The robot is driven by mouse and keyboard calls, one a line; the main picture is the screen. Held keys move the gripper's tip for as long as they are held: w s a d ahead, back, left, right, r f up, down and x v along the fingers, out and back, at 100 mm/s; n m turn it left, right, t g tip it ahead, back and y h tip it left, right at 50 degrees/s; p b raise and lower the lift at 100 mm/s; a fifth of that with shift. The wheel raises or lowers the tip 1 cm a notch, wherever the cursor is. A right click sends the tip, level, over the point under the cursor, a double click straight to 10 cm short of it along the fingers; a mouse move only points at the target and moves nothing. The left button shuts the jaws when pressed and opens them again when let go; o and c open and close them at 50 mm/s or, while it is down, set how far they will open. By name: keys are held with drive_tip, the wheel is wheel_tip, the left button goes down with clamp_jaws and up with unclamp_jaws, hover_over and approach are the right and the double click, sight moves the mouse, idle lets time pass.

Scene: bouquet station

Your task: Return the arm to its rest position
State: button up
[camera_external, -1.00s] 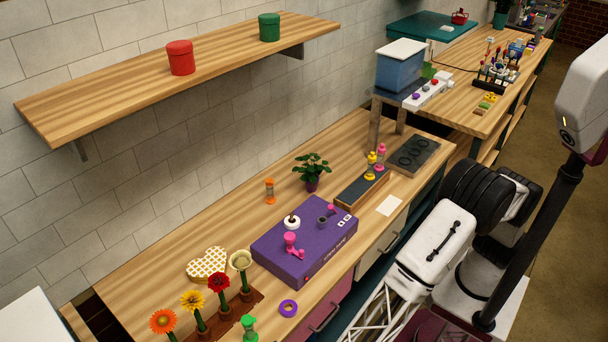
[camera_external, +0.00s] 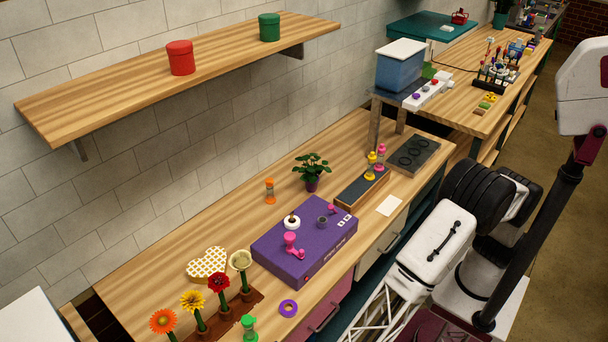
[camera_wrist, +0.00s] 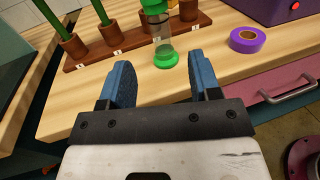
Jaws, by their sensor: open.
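My gripper (camera_wrist: 160,85) shows in the wrist view with its two blue fingers spread apart and nothing between them. It points over the front edge of the wooden counter (camera_wrist: 110,95). A green-capped clear hourglass (camera_wrist: 163,42) stands upright on the counter beyond the fingertips, apart from them; the external view also shows it (camera_external: 249,328). In the external view part of my white arm (camera_external: 585,90) is at the upper right, and my gripper is not visible there.
A flower rack (camera_external: 232,312) with several flowers stands near the counter's front. A purple tape roll (camera_external: 288,308) and a purple box (camera_external: 300,252) lie to its right. A drawer handle (camera_wrist: 285,92) sticks out below the counter. A shelf (camera_external: 110,88) hangs on the wall.

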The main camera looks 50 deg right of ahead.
drive_tip(key=w+d+r+m+g+h, duration=0.25)
drive_tip(key=w+d+r+m, duration=0.2)
drive_tip(key=d, duration=0.45)
drive_tip(key=w+d+r+m+g+h, duration=0.1)
drive_tip(key=w+d+r+m+g, duration=0.4)
drive_tip(key=d, duration=0.4)
drive_tip(key=w+d+r+m+g+h, duration=0.2)
drive_tip(key=w+d+r+m, duration=0.1)
drive_tip(key=w+d, duration=0.4)
drive_tip(key=w+d+r+m+g+y, duration=0.1)
drive_tip(key=d+r+m+g, duration=0.15)
drive_tip(key=d, duration=0.85)
drive_tip(key=w+d+r+m+g, duration=0.1)
drive_tip(key=d+r+m+g, duration=0.2)
drive_tip(key=d, duration=0.7)
drive_tip(key=s+d+r+m+g+y, duration=0.1)
drive_tip(key=s+d+m+y, duration=0.2)
drive_tip(key=d, duration=0.9)
drive_tip(key=s+d+r+m+g+y, duration=0.15)
drive_tip(key=s+d+m, duration=0.3)
drive_tip(key=d, duration=0.75)
drive_tip(key=s+d+f+m+t+y, duration=0.2)
drive_tip(key=s+d+m, duration=0.5)
drive_tip(key=s+d, duration=0.7)
drive_tip(key=s+f+y, duration=0.1)
drive_tip(key=s+y, duration=0.1)
drive_tip(key=shift+s+f+m+t+y, duration=0.2)
drive_tip(key=shift+s+m+t+y, duration=0.1)
drive_tip(key=shift+m+t, duration=0.05)
